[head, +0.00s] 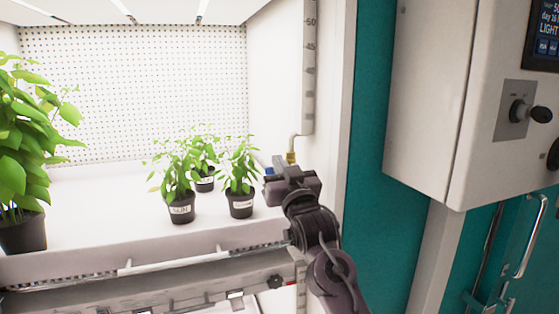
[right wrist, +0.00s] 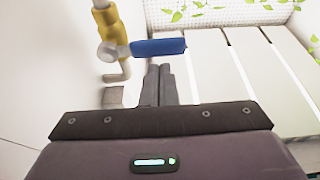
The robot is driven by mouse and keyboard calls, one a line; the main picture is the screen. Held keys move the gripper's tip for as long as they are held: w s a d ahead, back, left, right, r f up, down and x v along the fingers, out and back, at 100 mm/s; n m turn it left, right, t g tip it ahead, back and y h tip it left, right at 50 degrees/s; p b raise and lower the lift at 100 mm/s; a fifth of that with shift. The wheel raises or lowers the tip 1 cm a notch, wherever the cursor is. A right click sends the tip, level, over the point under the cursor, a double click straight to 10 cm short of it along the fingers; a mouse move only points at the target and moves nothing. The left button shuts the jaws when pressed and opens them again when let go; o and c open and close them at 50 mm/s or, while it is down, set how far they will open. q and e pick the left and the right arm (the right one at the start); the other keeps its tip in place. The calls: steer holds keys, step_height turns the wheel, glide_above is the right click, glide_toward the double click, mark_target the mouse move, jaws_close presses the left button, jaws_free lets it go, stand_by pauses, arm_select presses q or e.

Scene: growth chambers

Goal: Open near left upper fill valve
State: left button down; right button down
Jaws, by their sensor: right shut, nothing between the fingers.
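The fill valve has a brass body (head: 291,158) at the foot of a thin pipe on the chamber's right inner wall. Its blue lever (head: 269,171) shows just left of my right gripper (head: 282,166) in the head view. In the right wrist view the brass body (right wrist: 109,28) is at upper left, and the blue lever (right wrist: 158,47) points sideways to the right from it. My right gripper's fingers (right wrist: 158,82) are shut and empty, their tips just below the lever in that view. I cannot tell whether they touch it. My left gripper is out of view.
Several potted plants stand on the white chamber floor, including a small pot (head: 241,204) near my right gripper and a tall plant (head: 22,150) at left. A rail (head: 190,258) runs along the front edge. A control box (head: 440,100) juts out at right.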

steer(key=shift+f, duration=0.25)
steer(key=shift+a+f+n+y+b, duration=0.1)
steer(key=shift+f+n+y+b, duration=0.3)
steer(key=shift+n, duration=0.8)
steer(key=shift+d+f+n+g+y+b, duration=0.1)
steer(key=shift+f+n+g+y+b, duration=0.4)
steer(key=shift+n, duration=0.55)
steer(key=shift+d+f+n+g+y+b, duration=0.15)
steer(key=shift+f+n+y+b, duration=0.15)
steer(key=shift+f+n, duration=0.55)
steer(key=shift+a+f+n+g+y+b, duration=0.1)
steer(key=shift+f+n+g+y+b, duration=0.3)
steer(key=shift+n, duration=0.8)
steer(key=shift+d+f, duration=0.2)
steer(key=shift+d, duration=0.05)
